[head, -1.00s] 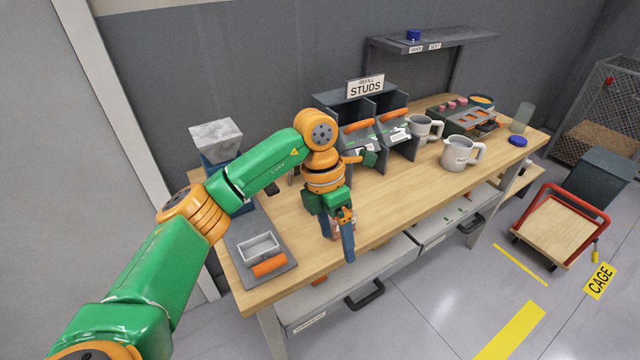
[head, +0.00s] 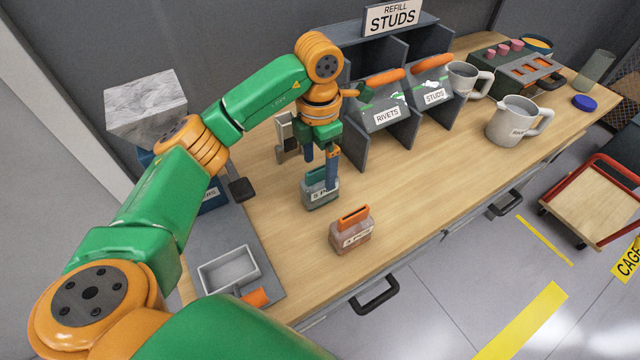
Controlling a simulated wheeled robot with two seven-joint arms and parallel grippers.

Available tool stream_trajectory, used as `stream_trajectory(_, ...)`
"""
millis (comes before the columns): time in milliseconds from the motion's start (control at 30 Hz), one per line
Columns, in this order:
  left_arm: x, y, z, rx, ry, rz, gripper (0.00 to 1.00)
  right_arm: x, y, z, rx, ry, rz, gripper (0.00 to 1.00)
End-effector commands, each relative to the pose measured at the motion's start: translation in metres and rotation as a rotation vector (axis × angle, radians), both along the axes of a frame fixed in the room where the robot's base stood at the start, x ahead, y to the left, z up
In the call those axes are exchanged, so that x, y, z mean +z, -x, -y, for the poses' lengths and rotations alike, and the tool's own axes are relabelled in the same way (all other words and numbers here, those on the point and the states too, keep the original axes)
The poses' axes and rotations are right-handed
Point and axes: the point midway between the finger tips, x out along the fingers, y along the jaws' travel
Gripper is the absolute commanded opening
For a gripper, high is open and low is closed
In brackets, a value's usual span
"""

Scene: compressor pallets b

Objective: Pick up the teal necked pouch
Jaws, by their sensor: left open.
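The teal necked pouch (head: 317,198) stands upright on the wooden table and has a pale label on its front. My left gripper (head: 321,172) points down at it with its blue fingers apart and nothing lifted. One finger comes down in front of the pouch's right side and hides part of its top and label. The other finger ends near the top of the pouch, toward the back. I cannot tell whether either finger touches it. My right gripper is not in view.
A similar brownish-pink pouch (head: 350,238) with an orange top stands close by, nearer the front edge. A grey bin rack (head: 375,150) stands behind. A grey mat with a small tray (head: 229,270) lies at left.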

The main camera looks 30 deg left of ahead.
Motion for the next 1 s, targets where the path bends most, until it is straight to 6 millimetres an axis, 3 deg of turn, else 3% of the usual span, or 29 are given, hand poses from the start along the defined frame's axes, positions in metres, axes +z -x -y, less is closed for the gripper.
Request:
stream_trajectory(100,-0.017,0.002,0.001,0.001,0.000,-0.007,0.88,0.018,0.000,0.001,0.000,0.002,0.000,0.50)
stream_trajectory(233,-0.042,0.001,0.001,0.000,-0.001,-0.004,0.88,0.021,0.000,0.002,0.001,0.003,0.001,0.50)
stream_trajectory(467,-0.048,0.000,0.002,0.000,0.000,0.000,0.88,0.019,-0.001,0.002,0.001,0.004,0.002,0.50)
stream_trajectory(567,-0.048,0.000,0.002,0.000,0.000,0.000,0.66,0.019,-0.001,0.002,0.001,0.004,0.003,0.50)
stream_trajectory(800,-0.047,0.000,0.002,0.000,0.000,0.000,0.01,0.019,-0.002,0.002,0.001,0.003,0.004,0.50)
stream_trajectory(1000,-0.047,0.000,0.002,0.000,-0.001,0.001,0.00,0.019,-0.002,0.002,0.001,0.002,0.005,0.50)
